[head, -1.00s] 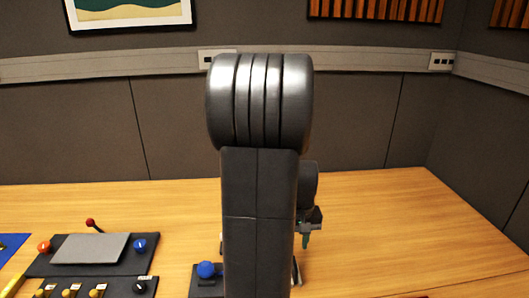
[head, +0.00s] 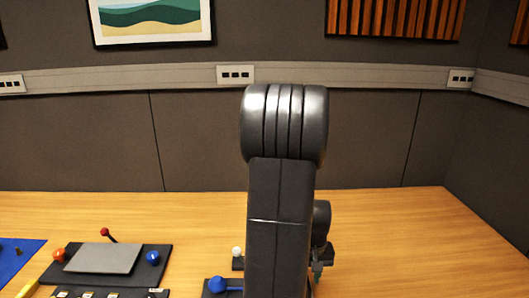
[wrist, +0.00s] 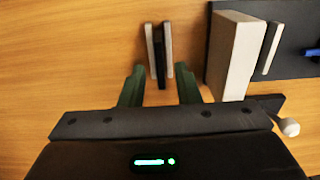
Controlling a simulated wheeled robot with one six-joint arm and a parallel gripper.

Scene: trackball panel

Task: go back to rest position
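My gripper (wrist: 160,72) is open in the wrist view, with its two green fingers apart. A narrow grey and black upright piece (wrist: 160,50) lies in line with the gap, and I see no finger touching it. In the head view my gripper (head: 318,268) shows only partly, low beside my dark arm, above the wooden table. The arm hides much of that panel.
A dark control panel with a grey plate (head: 103,258), a red-tipped lever (head: 105,232) and orange and blue knobs is at left. In the wrist view a white block (wrist: 232,60) stands right of the fingers. The table (head: 420,245) is clear at right.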

